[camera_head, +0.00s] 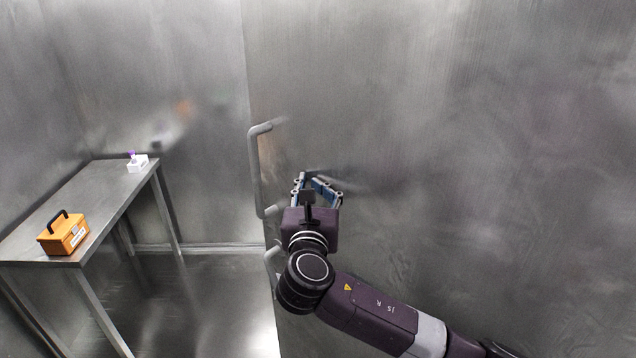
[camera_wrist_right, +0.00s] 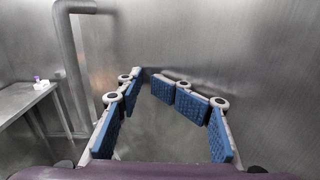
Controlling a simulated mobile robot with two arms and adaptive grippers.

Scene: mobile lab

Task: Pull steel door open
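The steel door is the large brushed grey panel (camera_head: 450,130) on the right in the head view, its left edge toward the middle. A grey bar handle (camera_head: 255,165) stands upright near that edge; it also shows at the left of the right wrist view (camera_wrist_right: 68,60). My right gripper (camera_head: 314,178) is just right of the handle, in front of the door. In the right wrist view its blue-padded fingers (camera_wrist_right: 147,78) are spread with an empty space between them. The handle is outside them, apart from the left finger. My left gripper is out of view.
A steel table (camera_head: 115,195) stands at the left. It bears an orange box (camera_head: 64,235) with a dark handle and a small white holder (camera_head: 138,166) with a purple item. The shiny floor (camera_head: 205,300) between table and door edge is clear.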

